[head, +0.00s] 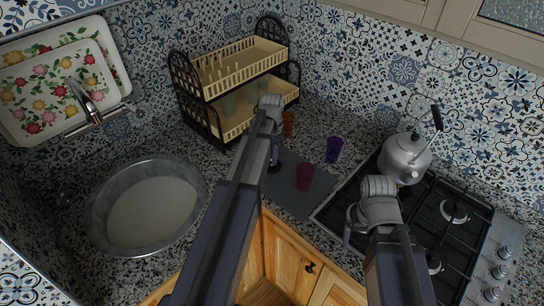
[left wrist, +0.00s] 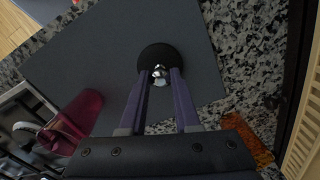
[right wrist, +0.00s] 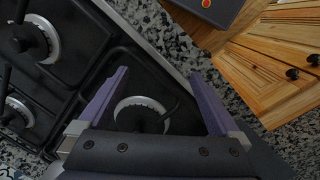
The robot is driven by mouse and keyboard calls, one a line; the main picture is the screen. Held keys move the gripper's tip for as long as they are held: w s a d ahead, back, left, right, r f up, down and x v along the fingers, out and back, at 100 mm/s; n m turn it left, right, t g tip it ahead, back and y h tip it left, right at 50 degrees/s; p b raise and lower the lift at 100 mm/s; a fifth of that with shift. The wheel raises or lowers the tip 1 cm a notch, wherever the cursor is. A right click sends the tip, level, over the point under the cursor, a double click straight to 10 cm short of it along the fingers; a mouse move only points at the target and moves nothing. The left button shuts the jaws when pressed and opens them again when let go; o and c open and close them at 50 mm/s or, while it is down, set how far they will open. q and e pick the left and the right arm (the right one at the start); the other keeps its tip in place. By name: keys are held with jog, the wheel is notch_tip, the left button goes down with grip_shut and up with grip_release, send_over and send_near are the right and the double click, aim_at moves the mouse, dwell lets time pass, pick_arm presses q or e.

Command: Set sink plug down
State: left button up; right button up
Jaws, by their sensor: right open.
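The sink plug (left wrist: 155,56) is a black disc with a shiny metal knob, over the dark grey board in the left wrist view. In the head view the plug (head: 273,167) shows small and dark below my left gripper (head: 276,148), partly hidden by the arm. My left gripper (left wrist: 161,73) is closed in on the knob, one finger on each side. Whether the disc touches the board is hard to tell. My right gripper (right wrist: 157,70) is open and empty above the gas hob (right wrist: 75,75).
A maroon cup (head: 305,177) stands on the grey board (head: 285,197). A purple cup (head: 334,149) and an orange cup (head: 288,123) stand behind. The round metal sink (head: 150,210) is left, a dish rack (head: 245,55) behind, a kettle (head: 405,157) on the hob.

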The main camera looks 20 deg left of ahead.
pick_arm(q)
jog(key=o, duration=0.4)
jog(key=shift+o, duration=0.2)
jog(key=shift+r, duration=0.1)
pick_arm(e)
jog(key=shift+r, duration=0.1)
pick_arm(q)
notch_tip(320, 180, up, 12)
jog(key=p, duration=1.2)
jog(key=s+d+n, duration=0.2)
jog(key=s+d, duration=0.7)
jog(key=d, duration=0.3)
jog(key=s+d+n+y, duration=0.1)
jog(key=s+d+n, duration=0.1)
jog(key=s+d, duration=0.8)
jog(key=shift+s+d, duration=0.15)
jog(key=shift+d, duration=0.85)
pick_arm(e)
notch_tip(320, 180, up, 12)
pick_arm(q)
jog(key=shift+r, duration=0.1)
